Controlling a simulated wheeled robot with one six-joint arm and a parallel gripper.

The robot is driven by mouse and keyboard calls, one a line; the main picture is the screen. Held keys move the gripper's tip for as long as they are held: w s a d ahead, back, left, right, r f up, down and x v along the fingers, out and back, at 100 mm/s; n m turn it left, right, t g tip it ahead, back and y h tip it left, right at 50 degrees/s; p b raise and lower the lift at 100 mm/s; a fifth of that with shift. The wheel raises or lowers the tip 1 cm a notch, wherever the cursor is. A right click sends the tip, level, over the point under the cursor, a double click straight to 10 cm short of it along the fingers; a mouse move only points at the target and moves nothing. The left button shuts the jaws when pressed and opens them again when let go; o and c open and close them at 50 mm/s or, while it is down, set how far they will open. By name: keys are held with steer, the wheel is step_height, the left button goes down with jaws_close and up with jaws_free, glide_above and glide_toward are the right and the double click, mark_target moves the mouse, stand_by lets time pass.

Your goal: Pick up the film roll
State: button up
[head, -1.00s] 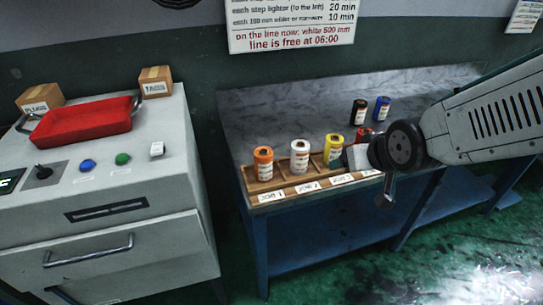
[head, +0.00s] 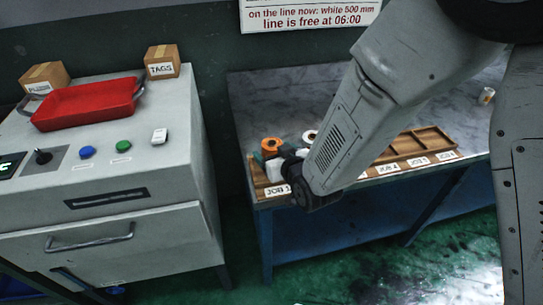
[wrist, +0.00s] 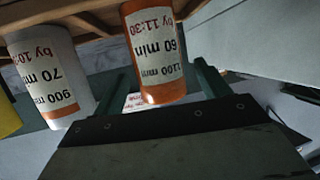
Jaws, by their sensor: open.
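Film rolls stand in a wooden rack (head: 433,140) along the bench's front edge. The orange roll (head: 271,144) is in the leftmost slot, by the JOB 1 label; in the wrist view the orange roll (wrist: 155,55) reads 1100 mm, 60 min, by 11:30. The white roll (head: 309,135) is just right of it, partly behind my arm; in the wrist view the white roll (wrist: 48,75) reads 900 mm, 70 min. My gripper (wrist: 163,88) is open and empty, its two dark green fingers to either side of the orange roll. I cannot tell whether they touch it.
My arm hides the middle of the rack. The rack's right slots look empty. A small pale roll (head: 487,96) stands at the bench's far right. To the left is a grey cabinet (head: 130,215) with a red tray (head: 85,104), buttons and two cardboard boxes.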

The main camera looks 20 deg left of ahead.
steer(key=x, duration=0.3)
steer(key=shift+w+a, duration=0.2)
steer(key=c, duration=1.1)
steer(key=shift+r, duration=0.1)
steer(key=shift+c, duration=0.2)
